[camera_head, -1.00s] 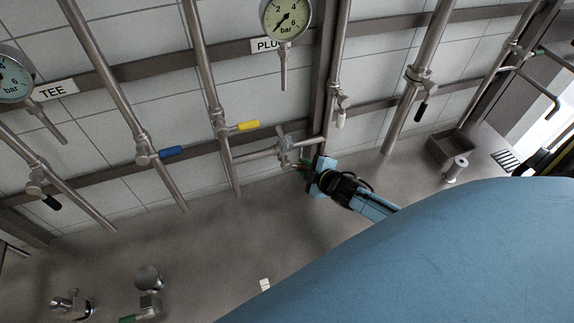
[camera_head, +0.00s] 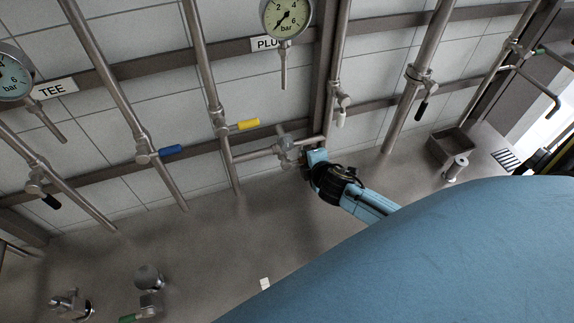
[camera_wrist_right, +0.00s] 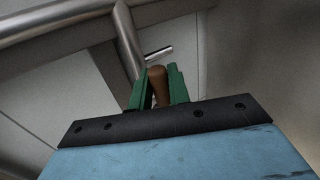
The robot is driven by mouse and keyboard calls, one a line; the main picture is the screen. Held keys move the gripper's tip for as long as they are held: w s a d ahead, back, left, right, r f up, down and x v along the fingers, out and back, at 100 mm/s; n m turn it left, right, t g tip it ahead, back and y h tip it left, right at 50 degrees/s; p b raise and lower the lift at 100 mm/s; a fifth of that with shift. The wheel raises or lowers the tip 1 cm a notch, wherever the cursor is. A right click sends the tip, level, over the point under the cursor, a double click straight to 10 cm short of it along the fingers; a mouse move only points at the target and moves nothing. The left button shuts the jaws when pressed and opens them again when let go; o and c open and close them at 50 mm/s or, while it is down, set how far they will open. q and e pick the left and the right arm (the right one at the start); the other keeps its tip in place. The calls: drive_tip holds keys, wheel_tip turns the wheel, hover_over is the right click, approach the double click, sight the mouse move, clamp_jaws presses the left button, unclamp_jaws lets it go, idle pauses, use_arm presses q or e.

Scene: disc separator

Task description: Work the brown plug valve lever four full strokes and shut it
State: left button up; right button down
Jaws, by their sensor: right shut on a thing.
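The brown lever (camera_wrist_right: 158,86) shows between the two green fingers of my right gripper (camera_wrist_right: 160,88) in the right wrist view. The fingers are shut on it. In the head view my right gripper (camera_head: 306,165) is at the plug valve (camera_head: 287,150), on the short horizontal pipe below the gauge (camera_head: 286,16) with the partly hidden PLUG label (camera_head: 265,44). My gripper and wrist hide the lever there. My left gripper is not in view.
Vertical pipes carry valves with a yellow handle (camera_head: 245,124), a blue handle (camera_head: 170,151), a white handle (camera_head: 341,119) and black handles (camera_head: 421,110). A grey open box (camera_head: 447,150) and a metal spool (camera_head: 456,167) stand at the right. The middle bench is mostly clear.

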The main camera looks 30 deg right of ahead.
wheel_tip(320, 180, down, 2)
drive_tip(key=shift+m+t+y+b, duration=0.3)
drive_tip(key=shift+m+y+b, duration=0.3)
drive_tip(key=shift+m+y, duration=0.3)
drive_tip(key=w+a+f+m+t+y+b, duration=0.1)
drive_tip(key=a+f+m+t+y+b, duration=0.4)
drive_tip(key=m+b, duration=0.5)
drive_tip(key=a+y+b, duration=0.1)
drive_tip(key=b, duration=0.1)
drive_tip(key=shift+w+a+m+b, duration=0.15)
drive_tip(key=shift+w+m+b, duration=0.05)
drive_tip(key=shift+m+b, duration=0.2)
drive_tip(key=c, duration=1.4)
unclamp_jaws()
drive_tip(key=o, duration=0.8)
drive_tip(key=shift+w, duration=0.1)
